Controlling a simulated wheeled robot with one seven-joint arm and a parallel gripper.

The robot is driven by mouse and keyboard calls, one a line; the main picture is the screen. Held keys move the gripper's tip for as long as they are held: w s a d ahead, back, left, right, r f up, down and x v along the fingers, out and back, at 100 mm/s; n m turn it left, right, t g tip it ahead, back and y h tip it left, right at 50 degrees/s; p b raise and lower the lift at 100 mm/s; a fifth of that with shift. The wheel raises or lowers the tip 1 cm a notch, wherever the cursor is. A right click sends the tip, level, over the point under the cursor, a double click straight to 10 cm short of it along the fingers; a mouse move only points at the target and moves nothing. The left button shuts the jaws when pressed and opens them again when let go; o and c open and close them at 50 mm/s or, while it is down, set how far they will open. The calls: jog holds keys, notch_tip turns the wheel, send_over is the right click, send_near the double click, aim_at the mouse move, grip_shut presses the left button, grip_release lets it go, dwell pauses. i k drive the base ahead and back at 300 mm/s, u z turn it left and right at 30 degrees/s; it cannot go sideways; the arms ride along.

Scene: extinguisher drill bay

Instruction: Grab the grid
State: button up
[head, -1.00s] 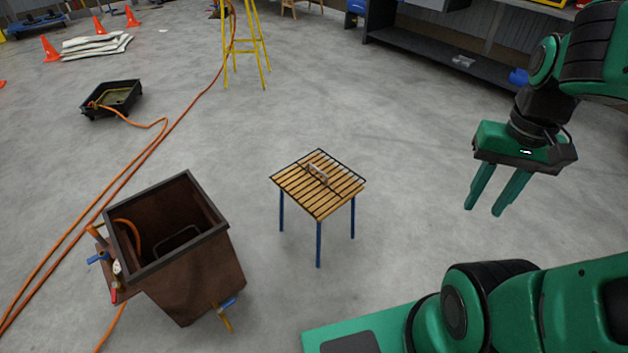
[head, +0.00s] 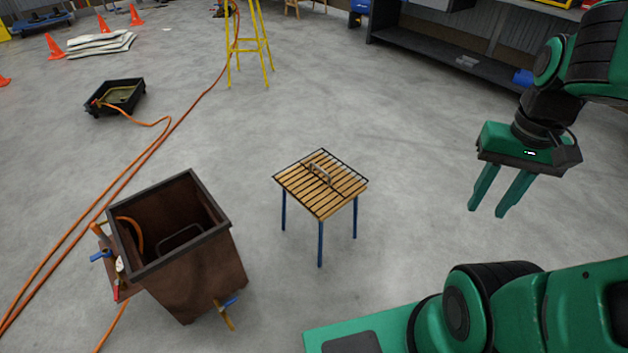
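The wooden top shows between the bars. My gripper (head: 486,211) is in the air to the right of the stool, fingers pointing down and apart, with nothing between them. It is clear of the grid and the handle.
A brown open-topped metal bin (head: 200,270) with valves and a hose stands left of the stool. Orange hoses (head: 130,178) run along the left floor. A black tray (head: 115,97) and a yellow stand (head: 249,46) are farther back. Floor around the stool is bare.

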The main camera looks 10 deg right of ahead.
aim_at(311, 170)
jog(key=z, duration=1.9)
jog(key=k, duration=1.2)
jog(key=u, duration=1.1)
jog(key=i, duration=1.65)
jog(key=z, duration=0.05)
